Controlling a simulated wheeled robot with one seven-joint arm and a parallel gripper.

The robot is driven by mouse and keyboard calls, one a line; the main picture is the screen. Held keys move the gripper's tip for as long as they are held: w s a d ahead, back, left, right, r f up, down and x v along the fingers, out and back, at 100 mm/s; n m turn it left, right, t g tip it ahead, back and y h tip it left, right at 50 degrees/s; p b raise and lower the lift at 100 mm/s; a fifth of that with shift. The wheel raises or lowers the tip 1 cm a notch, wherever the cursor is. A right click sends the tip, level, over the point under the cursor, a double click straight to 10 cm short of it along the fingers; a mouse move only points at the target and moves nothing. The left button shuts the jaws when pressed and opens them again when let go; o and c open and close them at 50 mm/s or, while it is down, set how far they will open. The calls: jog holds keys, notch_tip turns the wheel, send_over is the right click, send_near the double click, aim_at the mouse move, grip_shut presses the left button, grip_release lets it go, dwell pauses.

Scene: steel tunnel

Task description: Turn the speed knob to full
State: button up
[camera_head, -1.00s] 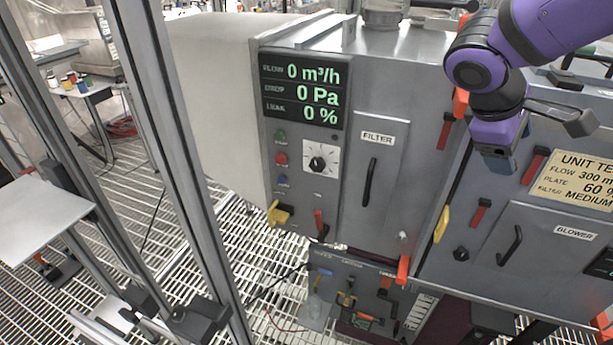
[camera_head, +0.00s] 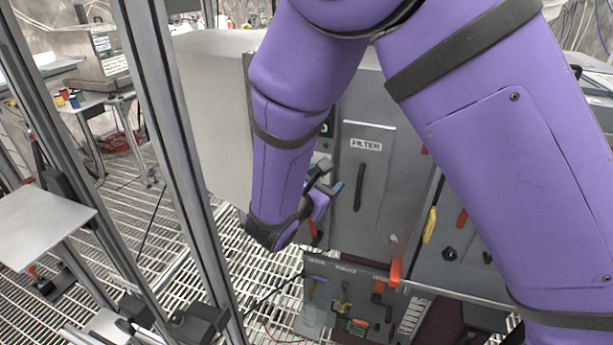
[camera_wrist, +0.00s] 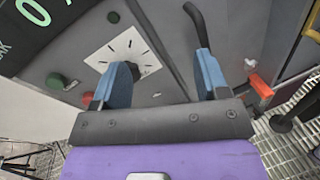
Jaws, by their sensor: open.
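The speed knob's white square dial plate (camera_wrist: 128,46) with black tick marks shows in the wrist view, on the grey panel at upper left. The knob is mostly hidden behind my left finger; I cannot tell where it points. My gripper (camera_wrist: 165,80) is open, its two blue fingers apart with nothing between them. The left finger overlaps the dial and the right finger lies to the right of it; I cannot tell whether either touches. In the head view my gripper (camera_head: 325,188) is at the panel, and my arm hides most of the dial and the display.
A green button (camera_wrist: 113,17) and a red button (camera_wrist: 54,81) sit beside the dial. A black handle (camera_head: 359,187) is on the filter door (camera_head: 366,150) to the right. An orange-red lever (camera_head: 395,272) is lower right. Metal posts (camera_head: 178,150) stand at left.

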jog(key=s+a+f+n+t+y, duration=0.1)
jog(key=a+f+n+t+y, duration=0.25)
jog(key=a, duration=0.25)
jog(key=shift+n+g+h, duration=0.25)
jog(key=shift+g, duration=0.1)
jog(key=x, duration=0.6)
jog(key=f+x, duration=0.1)
jog(key=x, duration=0.3)
jog(key=shift+w+a, duration=0.15)
jog(key=shift+w, duration=0.05)
jog(key=shift+c, duration=0.2)
jog(key=c, duration=0.9)
